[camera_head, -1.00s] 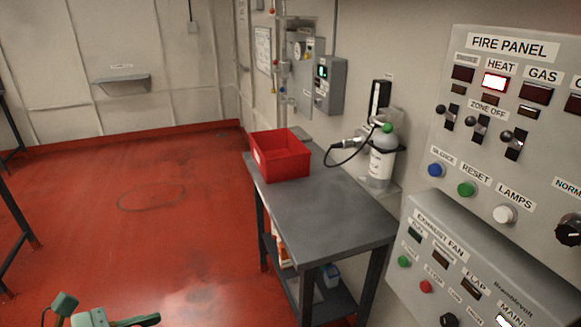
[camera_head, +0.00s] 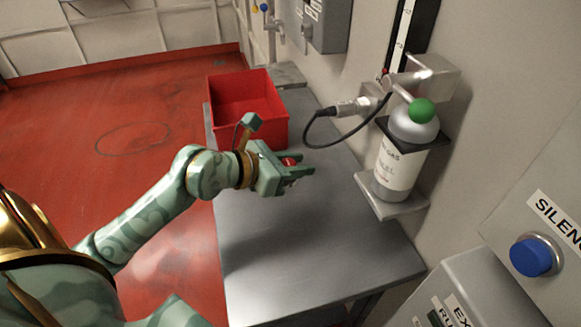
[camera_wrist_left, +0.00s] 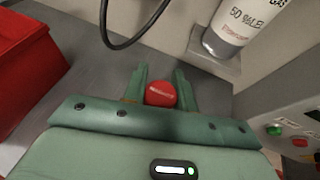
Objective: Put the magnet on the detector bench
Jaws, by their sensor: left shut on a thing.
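My left gripper (camera_head: 299,171) is over the grey bench (camera_head: 300,250), in front of the red bin. It is shut on a small round red thing with a pale label, which I take to be the magnet (camera_head: 289,161). The magnet also shows between the two green fingers in the left wrist view (camera_wrist_left: 160,93). The held magnet appears to be above the bench top; the exact gap cannot be told. My right gripper is not in view.
A red open bin (camera_head: 248,118) stands at the bench's far end. A gas bottle (camera_head: 402,150) with a green top stands on a wall bracket at the right, and its black hose (camera_head: 318,125) loops over the bench. The near bench top is clear.

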